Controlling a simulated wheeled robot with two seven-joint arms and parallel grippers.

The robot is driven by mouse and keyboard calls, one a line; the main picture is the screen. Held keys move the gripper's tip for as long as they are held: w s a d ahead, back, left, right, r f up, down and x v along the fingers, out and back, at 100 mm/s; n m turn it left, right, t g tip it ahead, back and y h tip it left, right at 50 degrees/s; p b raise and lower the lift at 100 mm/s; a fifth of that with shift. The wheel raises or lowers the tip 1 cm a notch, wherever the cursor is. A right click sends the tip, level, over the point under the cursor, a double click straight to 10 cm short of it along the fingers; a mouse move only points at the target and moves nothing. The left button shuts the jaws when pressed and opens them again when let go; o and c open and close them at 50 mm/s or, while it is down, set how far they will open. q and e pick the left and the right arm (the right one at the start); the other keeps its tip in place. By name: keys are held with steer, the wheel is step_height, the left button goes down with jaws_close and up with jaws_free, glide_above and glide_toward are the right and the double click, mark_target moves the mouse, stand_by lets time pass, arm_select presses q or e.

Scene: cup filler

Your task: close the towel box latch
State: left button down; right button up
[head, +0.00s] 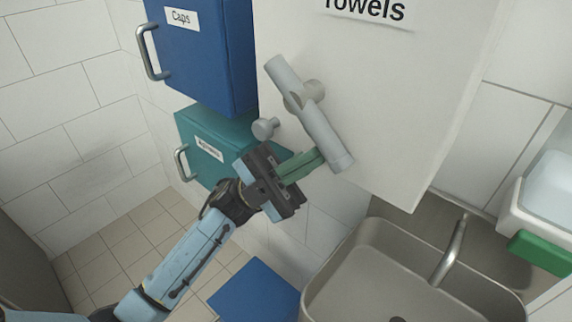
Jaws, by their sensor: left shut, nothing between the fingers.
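The white towel box (425,95) hangs on the wall, with a "Towels" label at its top. Its latch (322,124) is a grey bar on a round pivot, tilted from upper left to lower right across the box front. A small grey knob (265,128) sticks out at the box's left edge, apart from the bar. My left gripper (319,157) is shut, with its green fingers together and empty. The fingertips are at the lower part of the latch bar; I cannot tell whether they touch it. My right gripper is not in view.
A blue "Caps" box (205,60) and a teal box (190,130), both with handles, are left of the towel box. A sink (345,262) with a faucet (450,250) is below right. A white and green fixture (540,250) is at the right edge. A blue object (255,293) lies low.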

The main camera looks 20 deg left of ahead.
arm_select(q)
steer(key=shift+d+r, duration=0.2)
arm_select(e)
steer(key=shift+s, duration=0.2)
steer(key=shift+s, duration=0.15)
arm_select(q)
steer(key=shift+d, duration=0.15)
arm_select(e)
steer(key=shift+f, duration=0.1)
